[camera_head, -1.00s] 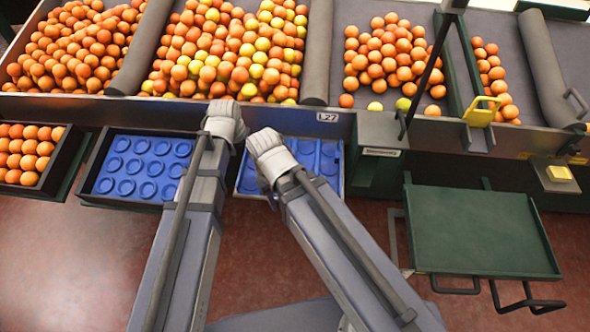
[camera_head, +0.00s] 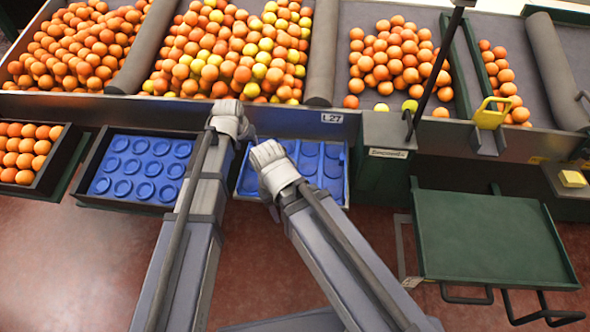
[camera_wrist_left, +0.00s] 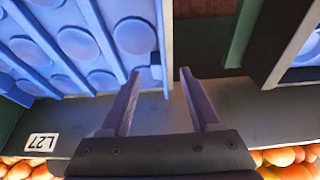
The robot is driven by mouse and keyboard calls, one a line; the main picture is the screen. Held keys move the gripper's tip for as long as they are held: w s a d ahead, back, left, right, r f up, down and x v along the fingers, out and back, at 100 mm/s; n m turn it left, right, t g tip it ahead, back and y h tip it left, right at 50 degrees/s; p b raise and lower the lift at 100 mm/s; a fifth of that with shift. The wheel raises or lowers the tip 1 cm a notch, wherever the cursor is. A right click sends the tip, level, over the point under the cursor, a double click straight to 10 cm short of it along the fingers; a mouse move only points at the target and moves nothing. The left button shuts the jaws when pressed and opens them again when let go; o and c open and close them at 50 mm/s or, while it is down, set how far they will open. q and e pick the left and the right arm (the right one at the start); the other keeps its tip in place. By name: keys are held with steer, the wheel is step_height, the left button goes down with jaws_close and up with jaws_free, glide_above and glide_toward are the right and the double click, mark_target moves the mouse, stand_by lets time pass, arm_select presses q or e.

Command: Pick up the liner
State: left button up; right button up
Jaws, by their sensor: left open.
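A blue liner with round cups (camera_head: 333,172) lies in the tray under the L27 label; it also shows at upper left in the left wrist view (camera_wrist_left: 75,45). Another blue liner (camera_head: 128,185) fills the tray to its left. My left gripper (camera_head: 240,130) is at the far left corner of the L27 tray. In the left wrist view its fingers (camera_wrist_left: 160,75) are open and empty, near the tray's pale side wall (camera_wrist_left: 168,45). My right gripper (camera_head: 264,154) is over the L27 tray, covering part of the liner; its fingertips are hidden.
Oranges lie on the sloped bins (camera_head: 232,50) behind the trays. A tray full of oranges (camera_head: 45,185) stands at far left. A green side table (camera_head: 490,240) at right is empty. A narrow gap separates the two blue-lined trays.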

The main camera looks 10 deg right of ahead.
mark_target(250, 150)
arm_select(q)
steer(key=b+x, duration=0.3)
steer(key=x, duration=0.1)
steer(key=shift+d+f, duration=0.1)
steer(key=shift+c, duration=0.2)
jaws_close()
stand_by(0.4)
